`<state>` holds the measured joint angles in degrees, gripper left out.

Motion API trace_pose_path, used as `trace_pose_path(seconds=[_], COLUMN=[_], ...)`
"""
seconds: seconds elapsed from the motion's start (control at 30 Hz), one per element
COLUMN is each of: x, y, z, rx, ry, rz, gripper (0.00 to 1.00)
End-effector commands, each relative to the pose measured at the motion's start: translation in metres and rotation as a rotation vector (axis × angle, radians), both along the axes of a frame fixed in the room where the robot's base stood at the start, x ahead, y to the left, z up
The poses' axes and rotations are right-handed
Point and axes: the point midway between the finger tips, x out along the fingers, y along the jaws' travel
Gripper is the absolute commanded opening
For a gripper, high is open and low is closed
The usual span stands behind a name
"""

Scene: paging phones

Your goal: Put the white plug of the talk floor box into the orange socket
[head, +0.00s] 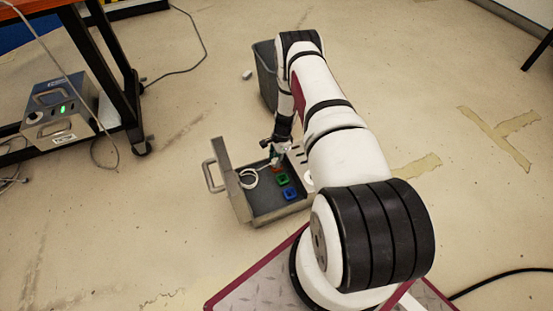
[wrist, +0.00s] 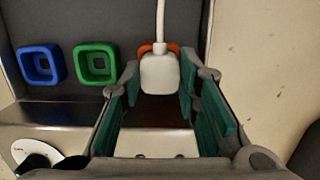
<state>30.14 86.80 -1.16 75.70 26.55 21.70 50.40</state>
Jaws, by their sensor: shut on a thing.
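The floor box (head: 236,207) stands open on the floor, its handled lid raised at the left. Inside are a blue socket (wrist: 40,64), a green socket (wrist: 96,63) and an orange socket (wrist: 145,48) in a row. My gripper (wrist: 159,82) is shut on the white plug (wrist: 160,75), with a teal-padded finger on each side. The plug lines up over the orange socket and covers most of it; only orange edges show. I cannot tell whether the plug is seated in it. In the head view my gripper (head: 275,154) is low over the box.
A white cable (head: 249,179) loops inside the box. A black-framed bench (head: 121,88) with a grey device (head: 58,110) is at left. Floor to the right is mostly clear.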

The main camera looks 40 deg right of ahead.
Motion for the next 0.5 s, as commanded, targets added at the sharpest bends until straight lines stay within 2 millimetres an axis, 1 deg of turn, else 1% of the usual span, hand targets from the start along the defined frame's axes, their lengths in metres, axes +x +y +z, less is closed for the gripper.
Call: trace_pose_path(seconds=[0.1, 0.13, 0.17, 0.2, 0.23, 0.5], x=[0.0000, 0.0001, 0.0001, 0.0001, 0.0001, -0.0001], y=[0.0001, 0.0000, 0.0000, 0.0000, 0.0000, 0.0000], z=[-0.0017, -0.0015, -0.0014, -0.0014, -0.0014, -0.0014], rx=[0.000, 0.000, 0.000, 0.000, 0.000, 0.000], ry=[0.000, 0.000, 0.000, 0.000, 0.000, 0.000], rz=[0.000, 0.000, 0.000, 0.000, 0.000, 0.000], gripper=[0.01, 0.34, 0.41, 0.50, 0.53, 0.53])
